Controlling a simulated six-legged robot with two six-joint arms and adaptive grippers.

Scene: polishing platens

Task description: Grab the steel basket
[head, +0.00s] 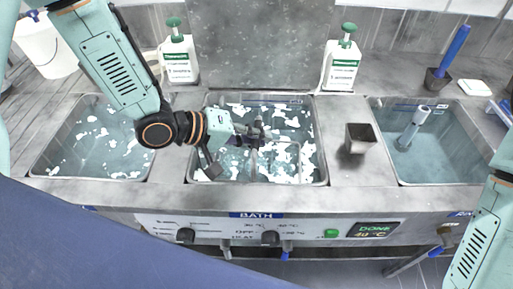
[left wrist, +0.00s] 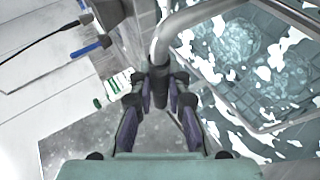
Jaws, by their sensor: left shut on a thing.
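The steel basket (left wrist: 275,128) shows at the right of the left wrist view, a mesh tray with a metal rim in water with white foam. Round pale discs lie in it. A curved metal handle (left wrist: 186,22) rises from it to a dark grip. My left gripper (left wrist: 160,88) is shut on that dark grip of the handle. In the head view my left gripper (head: 256,136) is over the middle bath (head: 200,172), where foam and the gripper partly hide the basket. My right arm shows at the right edge, but its gripper is out of view.
Water baths flank the middle one, a foamy left bath (head: 38,168) and a right bath (head: 440,170) holding a grey cylinder (head: 413,128). White bottles (head: 179,62) (head: 341,65) stand behind. A white bucket (head: 48,48) is at left.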

